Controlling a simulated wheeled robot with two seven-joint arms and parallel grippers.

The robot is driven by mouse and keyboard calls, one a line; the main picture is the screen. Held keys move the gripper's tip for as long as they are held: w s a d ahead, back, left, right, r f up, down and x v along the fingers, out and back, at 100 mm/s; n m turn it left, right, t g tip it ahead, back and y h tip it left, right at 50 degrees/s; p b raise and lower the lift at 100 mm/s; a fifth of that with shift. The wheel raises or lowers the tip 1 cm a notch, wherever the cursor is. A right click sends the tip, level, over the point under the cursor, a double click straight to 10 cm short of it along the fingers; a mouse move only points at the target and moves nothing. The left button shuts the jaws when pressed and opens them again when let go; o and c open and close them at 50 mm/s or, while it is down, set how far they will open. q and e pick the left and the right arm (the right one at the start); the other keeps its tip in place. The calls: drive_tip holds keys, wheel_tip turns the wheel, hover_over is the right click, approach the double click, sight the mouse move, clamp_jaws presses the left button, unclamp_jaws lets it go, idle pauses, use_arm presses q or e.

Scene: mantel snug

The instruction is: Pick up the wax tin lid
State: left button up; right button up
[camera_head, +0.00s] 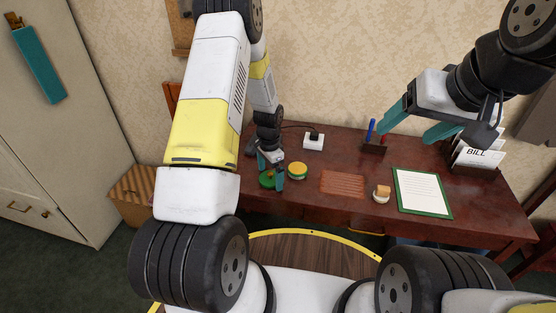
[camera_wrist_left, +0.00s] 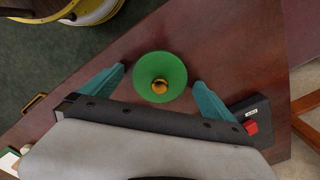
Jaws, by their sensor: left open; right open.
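The wax tin lid is a round green disc (camera_wrist_left: 143,69) with an orange-yellow knob in its middle. In the left wrist view it lies between the fingers of my left gripper (camera_wrist_left: 159,76), which are open on either side of it. In the head view the green lid (camera_head: 266,182) is on the left part of the desk, partly hidden by my left gripper (camera_head: 271,172), which points down at it. I cannot tell the exact height gap. My right gripper (camera_head: 406,136) is open and empty, above the right part of the desk.
A green and yellow round tin (camera_head: 297,171) stands just right of the lid on the dark red desk (camera_head: 320,211). A black box with a red part (camera_wrist_left: 252,115) sits near my left finger. A brown mat (camera_head: 342,183), a stamp (camera_head: 382,193) and a green-edged sheet (camera_head: 422,191) lie further right.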

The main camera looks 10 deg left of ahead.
use_arm(q)
drive_tip(key=c, duration=1.3)
